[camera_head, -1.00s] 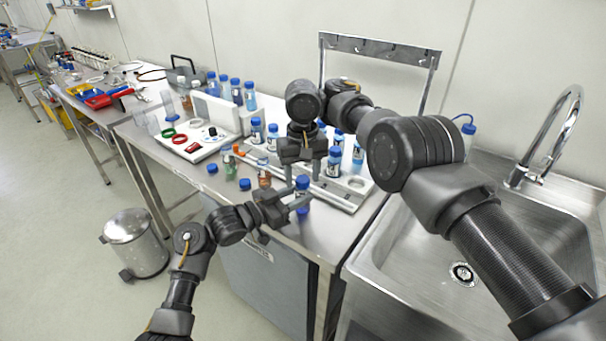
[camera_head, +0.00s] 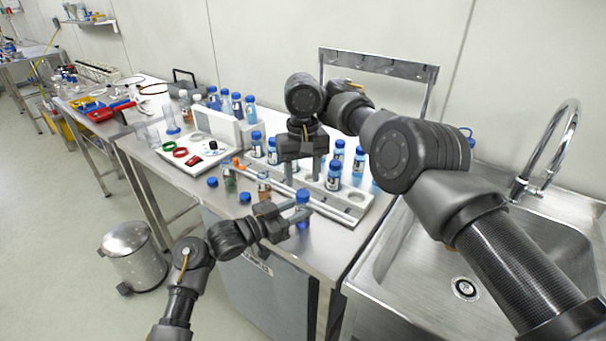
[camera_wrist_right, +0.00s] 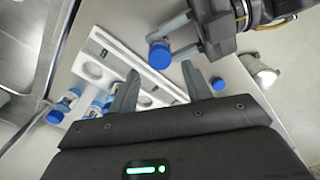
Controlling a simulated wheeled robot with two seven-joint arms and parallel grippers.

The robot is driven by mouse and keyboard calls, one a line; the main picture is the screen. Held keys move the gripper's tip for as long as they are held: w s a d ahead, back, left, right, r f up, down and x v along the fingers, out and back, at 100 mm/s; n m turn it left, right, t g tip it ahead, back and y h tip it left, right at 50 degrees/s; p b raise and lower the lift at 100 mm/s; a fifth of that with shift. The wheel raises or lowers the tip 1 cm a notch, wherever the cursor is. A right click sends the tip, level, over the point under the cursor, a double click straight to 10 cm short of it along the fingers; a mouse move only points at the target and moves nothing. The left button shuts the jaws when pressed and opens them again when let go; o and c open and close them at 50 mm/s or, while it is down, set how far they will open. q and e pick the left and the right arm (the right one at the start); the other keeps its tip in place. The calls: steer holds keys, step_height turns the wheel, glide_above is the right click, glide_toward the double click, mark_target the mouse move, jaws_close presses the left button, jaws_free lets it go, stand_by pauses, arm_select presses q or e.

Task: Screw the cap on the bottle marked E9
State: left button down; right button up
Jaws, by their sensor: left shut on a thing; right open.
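My left gripper (camera_head: 291,222) is shut on a small bottle (camera_head: 302,211) with a blue cap (camera_head: 302,196) on top, near the front edge of the bench. Any mark on this bottle cannot be read. In the right wrist view, the left gripper (camera_wrist_right: 200,40) holds the bottle (camera_wrist_right: 176,24), and its blue cap (camera_wrist_right: 160,54) faces me. My right gripper (camera_head: 306,175) is open and empty over the rack, behind and above the held bottle. Its two fingers (camera_wrist_right: 160,72) point toward the cap, which appears just beyond and between their tips, apart from them.
A white rack (camera_head: 345,210) with several blue-capped bottles (camera_head: 333,175) stands behind. A white tray (camera_head: 170,160) lies farther left; a sink (camera_head: 430,250) is right.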

steer(key=shift+w+a+r+t, duration=0.2)
steer(key=shift+w+r+t, duration=0.1)
steer(key=shift+w, duration=0.15)
steer(key=w+a+r+n+t+y, duration=0.5)
steer(key=a+r+n, duration=0.55)
steer(key=n, duration=0.55)
steer(key=s+d+f+n+g+h, duration=0.1)
steer(key=s+d+f+n+g, duration=0.1)
steer(key=d+n, duration=0.1)
steer(key=s+d+f+n+g+h, duration=0.1)
steer(key=s+d+f+n+h, duration=0.1)
steer(key=n, duration=0.4)
steer(key=s+d+f+n+g+h, duration=0.2)
steer(key=d+f+n, duration=0.1)
steer(key=d, duration=0.3)
steer(key=shift+f+n+g, duration=0.3)
steer(key=shift+f+n, duration=0.05)
steer(key=shift+n, duration=0.45)
